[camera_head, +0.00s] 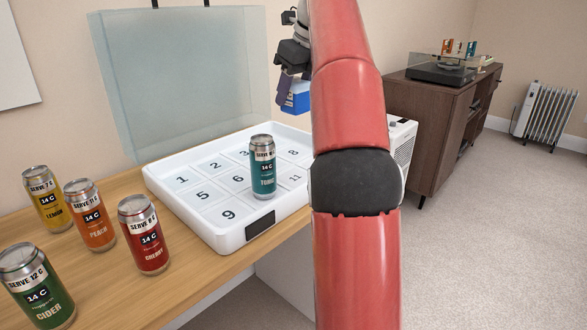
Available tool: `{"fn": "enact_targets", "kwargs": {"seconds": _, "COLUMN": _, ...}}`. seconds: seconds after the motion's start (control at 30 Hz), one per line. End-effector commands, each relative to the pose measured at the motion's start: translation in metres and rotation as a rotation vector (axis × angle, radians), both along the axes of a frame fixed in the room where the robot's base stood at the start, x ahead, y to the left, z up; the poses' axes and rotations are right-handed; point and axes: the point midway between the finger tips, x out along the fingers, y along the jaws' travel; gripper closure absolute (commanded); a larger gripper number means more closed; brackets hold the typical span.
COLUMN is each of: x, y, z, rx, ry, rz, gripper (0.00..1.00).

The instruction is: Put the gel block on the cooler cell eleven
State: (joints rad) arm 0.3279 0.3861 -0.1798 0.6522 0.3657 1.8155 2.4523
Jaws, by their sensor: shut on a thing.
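The gel block (297,98) is a blue block with a pale top part, up in the air above the back right of the cooler. My gripper (291,77) is shut on it, partly hidden behind my red arm. The cooler (205,234) is a white tray with numbered cells on the wooden counter. Cell eleven (296,178) shows its number near the right side, just right of a teal can, and looks empty; my arm hides the ground to its right.
The teal can (263,172) stands in the cooler, seemingly on cell ten, hiding cell seven. Yellow (47,200), orange (90,216), red (143,236) and green (37,287) cans stand on the counter (110,285). A clear panel (180,80) rises behind the cooler.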

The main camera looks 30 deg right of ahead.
Motion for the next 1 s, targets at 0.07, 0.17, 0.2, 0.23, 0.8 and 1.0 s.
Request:
{"fn": "enact_targets", "kwargs": {"seconds": 0.07, "x": 0.000, "y": 0.000, "z": -0.037, "rx": 0.002, "ry": 0.004, "rz": 0.001, "gripper": 0.81}}
{"fn": "enact_targets", "kwargs": {"seconds": 0.17, "x": 0.000, "y": 0.000, "z": -0.063, "rx": 0.000, "ry": 0.003, "rz": 0.002, "gripper": 0.81}}
{"fn": "enact_targets", "kwargs": {"seconds": 0.2, "x": 0.000, "y": 0.000, "z": -0.074, "rx": 0.002, "ry": 0.004, "rz": 0.001, "gripper": 0.81}}
{"fn": "enact_targets", "kwargs": {"seconds": 0.23, "x": 0.000, "y": 0.000, "z": -0.081, "rx": 0.001, "ry": 0.002, "rz": 0.002, "gripper": 0.81}}
{"fn": "enact_targets", "kwargs": {"seconds": 0.8, "x": 0.000, "y": 0.000, "z": -0.150, "rx": 0.000, "ry": 0.002, "rz": 0.001, "gripper": 0.81}}
{"fn": "enact_targets", "kwargs": {"seconds": 1.0, "x": 0.001, "y": 0.000, "z": -0.160, "rx": -0.001, "ry": 0.001, "rz": 0.002, "gripper": 0.81}}
